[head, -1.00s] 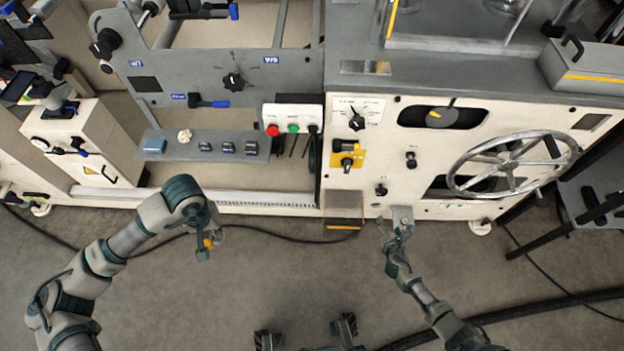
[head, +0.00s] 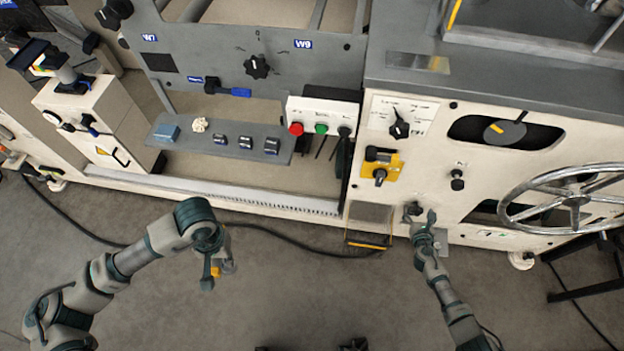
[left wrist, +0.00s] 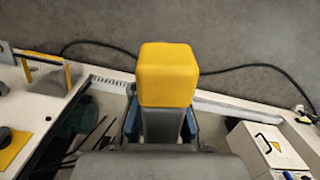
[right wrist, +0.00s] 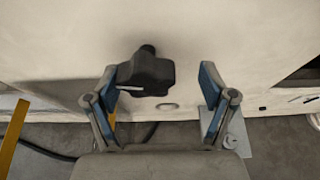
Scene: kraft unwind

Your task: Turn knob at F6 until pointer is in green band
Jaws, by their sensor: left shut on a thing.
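A black lobed knob (head: 413,209) sits low on the cream machine panel (head: 470,218). In the right wrist view the knob (right wrist: 152,73) has a white pointer line towards the left. My right gripper (head: 428,222) is close in front of it. Its fingers (right wrist: 160,88) are open, with the knob ahead between them, nearer the left finger; I see no grip on it. My left gripper (head: 212,272) is shut on a yellow-ended block (left wrist: 168,75), held over the floor away from the panel. No F6 label is readable, and I cannot make out a green band.
Other controls are close above: a yellow-plated switch (head: 380,172), a small black knob (head: 457,182) and a selector (head: 399,129). A handwheel (head: 570,198) juts out at right. A yellow-edged step (head: 369,226) is left of the knob. A cable (head: 290,240) crosses the floor.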

